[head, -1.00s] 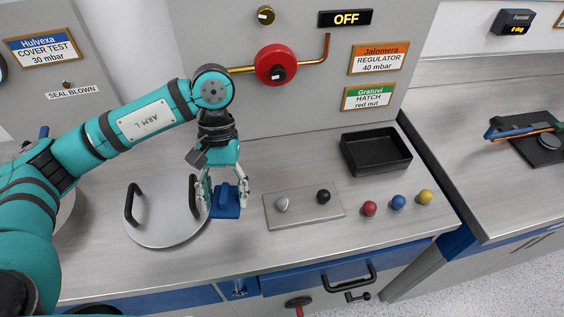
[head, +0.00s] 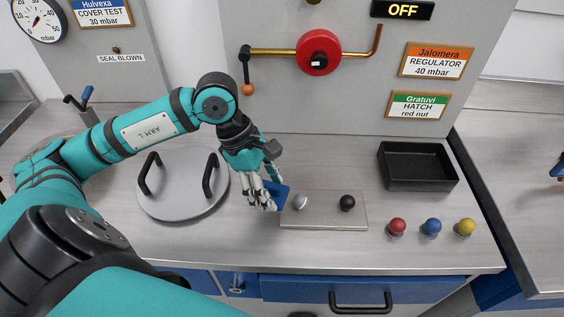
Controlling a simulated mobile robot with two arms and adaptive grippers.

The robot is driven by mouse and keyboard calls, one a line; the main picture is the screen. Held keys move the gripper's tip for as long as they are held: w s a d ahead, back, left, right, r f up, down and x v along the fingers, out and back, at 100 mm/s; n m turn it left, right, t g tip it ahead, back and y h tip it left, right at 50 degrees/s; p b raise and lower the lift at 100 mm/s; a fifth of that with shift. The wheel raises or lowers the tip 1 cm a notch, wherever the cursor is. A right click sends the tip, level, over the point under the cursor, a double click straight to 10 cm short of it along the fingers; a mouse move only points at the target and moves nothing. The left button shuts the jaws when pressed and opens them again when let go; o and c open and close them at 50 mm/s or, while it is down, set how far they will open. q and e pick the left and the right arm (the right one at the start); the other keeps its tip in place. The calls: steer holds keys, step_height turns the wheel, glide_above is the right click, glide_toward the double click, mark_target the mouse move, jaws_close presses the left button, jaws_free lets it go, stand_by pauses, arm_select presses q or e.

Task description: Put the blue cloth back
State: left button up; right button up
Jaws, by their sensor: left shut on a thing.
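The blue cloth (head: 281,194) is a small folded blue piece, partly hidden by the fingers of my left gripper (head: 266,200). My left gripper is shut on it, tilted, at the left end of a flat metal plate (head: 325,222). I cannot tell whether the cloth touches the plate or the counter. The plate bears a silver knob (head: 300,202) and a black knob (head: 347,203). The silver knob is close to the right of the cloth. My right gripper is not in view.
A round grey lid (head: 182,204) with two black handles lies left of the gripper. A black tray (head: 418,168) stands at the back right. Red (head: 397,227), blue (head: 431,227) and yellow (head: 465,227) knobs stand in front of it. A red valve wheel (head: 319,52) is on the wall panel.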

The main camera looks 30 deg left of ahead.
arm_select(q)
steer(key=shift+a+f+n+t+b, duration=0.15)
steer(key=shift+a+n+t+b, duration=0.25)
steer(key=shift+n, duration=0.8)
steer(key=shift+w+a+n, duration=0.15)
steer(key=shift+n, duration=0.15)
steer(key=p, duration=0.5)
glide_above(286, 156)
steer(key=s, duration=0.1)
steer(key=shift+a+f, duration=0.45)
steer(key=shift+f, duration=0.2)
step_height(286, 156, down, 3)
steer(key=shift+r+p, duration=0.15)
steer(key=shift+p, duration=0.8)
steer(key=shift+f, duration=0.35)
steer(key=shift+a, duration=0.1)
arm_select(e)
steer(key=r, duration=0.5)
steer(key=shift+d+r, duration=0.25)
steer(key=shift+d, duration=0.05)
arm_select(q)
steer(key=shift+f, duration=0.1)
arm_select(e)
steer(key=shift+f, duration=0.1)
